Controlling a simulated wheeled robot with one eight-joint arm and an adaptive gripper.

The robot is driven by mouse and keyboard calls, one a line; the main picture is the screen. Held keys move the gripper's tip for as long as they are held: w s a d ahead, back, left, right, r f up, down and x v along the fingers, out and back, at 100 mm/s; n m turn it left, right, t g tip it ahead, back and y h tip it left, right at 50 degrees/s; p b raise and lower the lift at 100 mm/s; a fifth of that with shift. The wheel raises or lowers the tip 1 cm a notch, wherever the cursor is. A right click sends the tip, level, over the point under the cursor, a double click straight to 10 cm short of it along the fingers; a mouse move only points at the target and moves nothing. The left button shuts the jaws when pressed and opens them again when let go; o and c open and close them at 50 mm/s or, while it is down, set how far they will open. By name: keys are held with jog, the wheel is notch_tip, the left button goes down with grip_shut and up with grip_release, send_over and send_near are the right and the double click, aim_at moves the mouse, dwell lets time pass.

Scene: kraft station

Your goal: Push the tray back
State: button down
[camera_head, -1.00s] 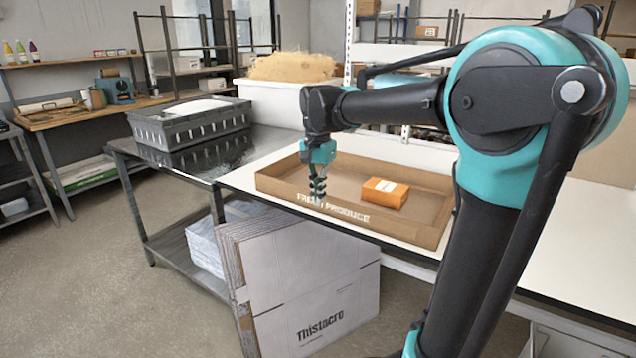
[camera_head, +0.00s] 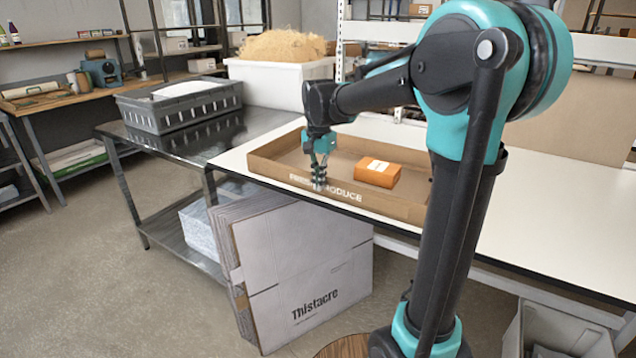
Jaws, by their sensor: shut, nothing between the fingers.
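The tray (camera_head: 282,175) is a shallow, brown cardboard-like one with white lettering on its front wall, partly covered by my gripper. It sits on the white table near the front edge. An orange box (camera_head: 377,172) with a white label lies inside it, right of the middle. My gripper (camera_head: 318,186) is shut and empty, pointing down at the tray's front wall, left of the middle. I cannot tell whether its fingers touch the wall. My arm hides the tray's right end.
The white table (camera_head: 520,225) has free room right of the tray. A grey crate (camera_head: 180,110) stands on the dark metal table at left. A white bin (camera_head: 275,85) with straw-like filling stands behind. Flat cartons (camera_head: 300,270) lean below the front edge. A grey bin (camera_head: 560,330) is at lower right.

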jog(key=w+d, duration=0.2)
jog(key=w, duration=0.1)
jog(key=w+d, duration=0.2)
jog(key=w, duration=0.1)
jog(key=w+d, duration=0.3)
jog(key=w, duration=0.1)
jog(key=shift+d, duration=0.1)
jog(key=shift+s, duration=0.1)
